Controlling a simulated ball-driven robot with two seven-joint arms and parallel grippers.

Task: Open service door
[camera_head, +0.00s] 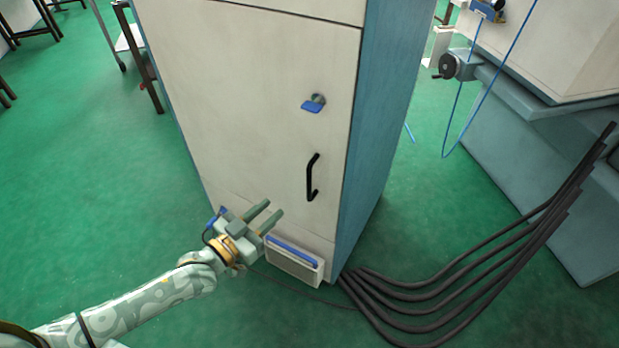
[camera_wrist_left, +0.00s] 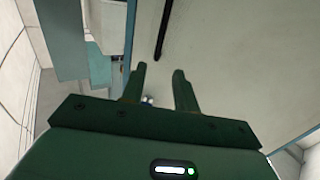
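The service door (camera_head: 255,110) is the cream front panel of a tall cabinet with a blue side, and it looks closed. It has a black bar handle (camera_head: 312,178) low on its right side and a blue latch knob (camera_head: 313,104) above that. My left gripper (camera_head: 271,212) is open and empty, below and left of the handle, apart from it. In the left wrist view my left gripper's two fingers (camera_wrist_left: 158,82) stand apart, with the black handle (camera_wrist_left: 162,30) beyond them. My right gripper is not in view.
A small box with a blue top edge (camera_head: 294,262) sits at the cabinet's base. Several thick black cables (camera_head: 440,290) run across the floor to the right. A blue-grey machine (camera_head: 535,170) stands at the right.

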